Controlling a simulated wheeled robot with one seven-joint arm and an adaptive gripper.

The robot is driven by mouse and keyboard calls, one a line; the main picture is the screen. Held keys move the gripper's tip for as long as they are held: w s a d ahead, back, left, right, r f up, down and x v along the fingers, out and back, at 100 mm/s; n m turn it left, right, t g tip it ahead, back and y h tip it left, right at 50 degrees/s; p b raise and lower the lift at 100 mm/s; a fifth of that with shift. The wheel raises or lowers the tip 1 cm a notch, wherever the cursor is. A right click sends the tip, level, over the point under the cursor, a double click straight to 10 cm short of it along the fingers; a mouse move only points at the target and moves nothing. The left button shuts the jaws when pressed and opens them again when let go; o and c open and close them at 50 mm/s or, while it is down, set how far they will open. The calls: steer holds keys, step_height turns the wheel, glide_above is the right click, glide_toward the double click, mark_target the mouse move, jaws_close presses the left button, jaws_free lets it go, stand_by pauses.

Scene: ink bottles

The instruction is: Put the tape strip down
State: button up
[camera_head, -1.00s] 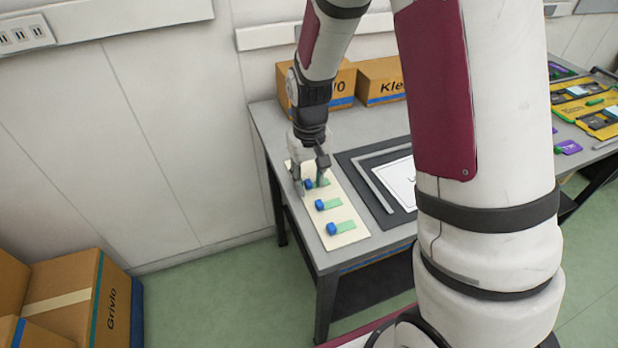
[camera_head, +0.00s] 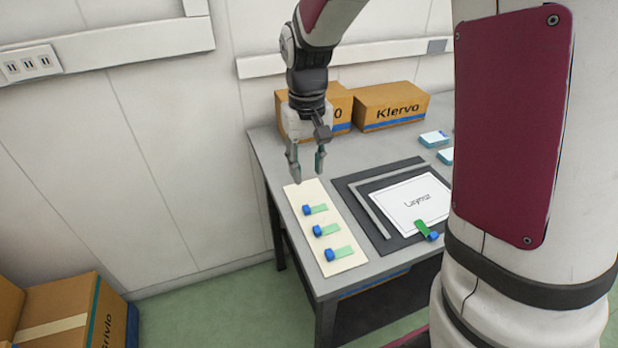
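Three green tape strips with blue ends lie on a cream board (camera_head: 349,263): the far strip (camera_head: 318,210), the middle strip (camera_head: 329,230) and the near strip (camera_head: 341,253). A fourth green strip with a blue end (camera_head: 423,229) lies at the near edge of the white layout sheet (camera_head: 400,196), on the dark mat (camera_head: 349,196). My gripper (camera_head: 308,176) is open, with its fingers apart and nothing seen between them. It hangs above the far end of the cream board, apart from the far strip.
A grey bar (camera_head: 369,214) lies along the mat's left side. Two cardboard boxes (camera_head: 391,105) stand at the back of the grey table (camera_head: 267,147). Small light-blue boxes (camera_head: 434,139) sit right of them. My arm hides the table's right side.

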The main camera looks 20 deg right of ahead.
steer(key=s+r+t, duration=0.2)
steer(key=s+r, duration=0.8)
steer(key=s, duration=0.1)
steer(key=s+r+t, duration=0.1)
steer(key=s, duration=1.3)
steer(key=shift+d, duration=0.15)
steer(key=shift+r, duration=0.1)
steer(key=shift+t, duration=0.6)
step_height(320, 180, up, 4)
steer(key=p, duration=0.3)
